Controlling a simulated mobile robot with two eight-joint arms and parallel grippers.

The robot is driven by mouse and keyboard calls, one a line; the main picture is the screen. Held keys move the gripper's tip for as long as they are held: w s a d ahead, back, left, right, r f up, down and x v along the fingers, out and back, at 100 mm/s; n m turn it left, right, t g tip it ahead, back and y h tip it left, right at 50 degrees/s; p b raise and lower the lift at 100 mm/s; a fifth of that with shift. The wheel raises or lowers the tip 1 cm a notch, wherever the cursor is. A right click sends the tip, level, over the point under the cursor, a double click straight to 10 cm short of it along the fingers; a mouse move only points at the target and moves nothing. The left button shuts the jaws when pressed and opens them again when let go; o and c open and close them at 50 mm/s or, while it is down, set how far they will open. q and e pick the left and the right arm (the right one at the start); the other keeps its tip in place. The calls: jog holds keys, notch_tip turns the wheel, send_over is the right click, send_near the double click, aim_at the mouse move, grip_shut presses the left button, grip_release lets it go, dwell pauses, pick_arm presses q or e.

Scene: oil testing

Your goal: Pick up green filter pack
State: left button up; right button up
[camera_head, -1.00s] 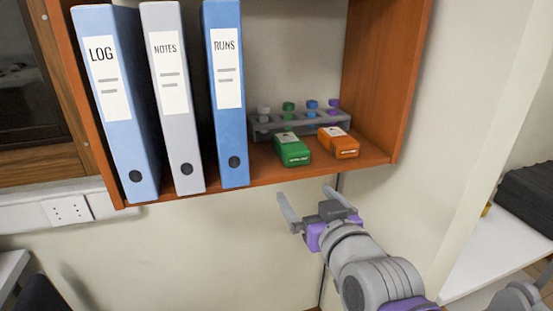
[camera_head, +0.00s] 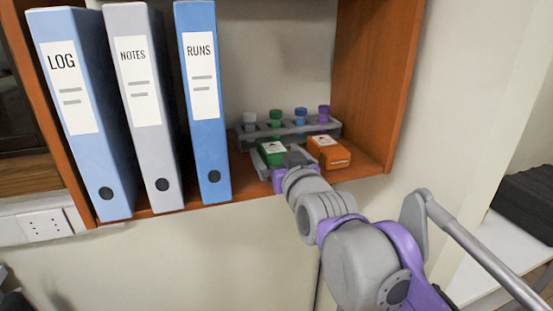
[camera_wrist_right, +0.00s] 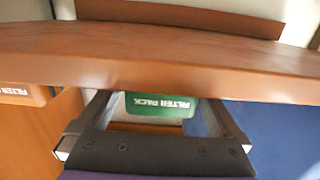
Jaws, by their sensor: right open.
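The green filter pack (camera_head: 271,149) sits on the shelf to the right of the blue RUNS binder, partly hidden by my right gripper (camera_head: 287,160). In the right wrist view, the green pack (camera_wrist_right: 158,108) shows its white lettering between the two fingers of my right gripper (camera_wrist_right: 156,98). The fingers are apart, one on each side of the pack, with a gap visible. Whether either finger touches it, I cannot tell. My left gripper is not in view.
An orange pack (camera_head: 328,152) sits close on the right. A grey rack (camera_head: 290,131) with several coloured-cap vials stands behind. The RUNS binder (camera_head: 207,120) is on the left, and the shelf's wooden side wall (camera_head: 372,80) is on the right.

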jog(key=shift+w+a, duration=0.1)
jog(key=shift+w, duration=0.15)
jog(key=c, duration=1.5)
